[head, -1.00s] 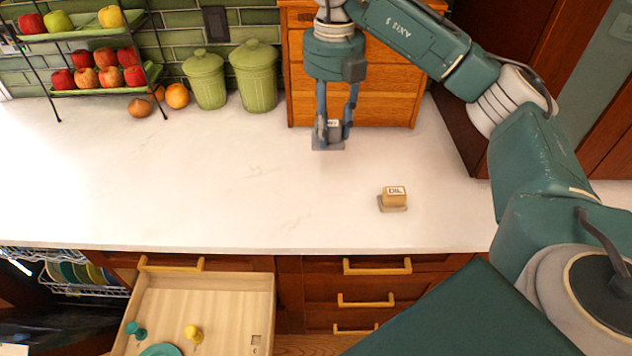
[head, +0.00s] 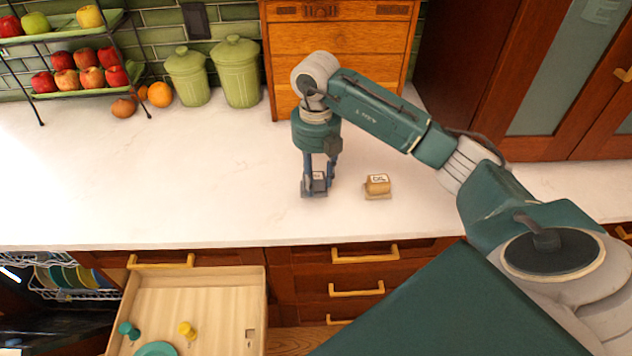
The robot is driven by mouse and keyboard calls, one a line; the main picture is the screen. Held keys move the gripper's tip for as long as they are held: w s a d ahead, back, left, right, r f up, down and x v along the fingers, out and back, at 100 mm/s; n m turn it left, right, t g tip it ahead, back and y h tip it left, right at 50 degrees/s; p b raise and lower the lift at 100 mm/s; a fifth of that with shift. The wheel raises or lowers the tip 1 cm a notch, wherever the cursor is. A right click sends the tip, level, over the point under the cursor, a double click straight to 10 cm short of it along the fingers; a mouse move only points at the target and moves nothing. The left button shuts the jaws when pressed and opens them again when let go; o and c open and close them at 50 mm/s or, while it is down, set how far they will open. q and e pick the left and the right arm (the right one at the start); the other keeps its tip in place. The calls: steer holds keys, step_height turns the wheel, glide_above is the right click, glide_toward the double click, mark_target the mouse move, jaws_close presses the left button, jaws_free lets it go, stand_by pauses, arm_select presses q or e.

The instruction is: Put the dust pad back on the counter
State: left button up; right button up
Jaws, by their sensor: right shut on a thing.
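The dust pad (head: 314,190), a small grey block with a white label, is between the fingers of my right gripper (head: 320,178). The gripper points down and is shut on the pad. The pad is at or just above the white counter (head: 180,190); I cannot tell whether it touches. The label is too small to read. My left gripper is not in view.
A tan pad (head: 377,188) with a label like "OIL" sits on the counter just right of the gripper. Green canisters (head: 240,75), a wooden cabinet (head: 345,50) and a fruit rack (head: 80,78) stand behind. An open drawer (head: 215,300) is below. The counter's left part is clear.

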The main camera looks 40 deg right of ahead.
step_height(320, 180, down, 2)
steer(key=shift+w+f, duration=0.1)
steer(key=shift+f, duration=0.1)
steer(key=shift+f, duration=0.1)
steer(key=o, duration=1)
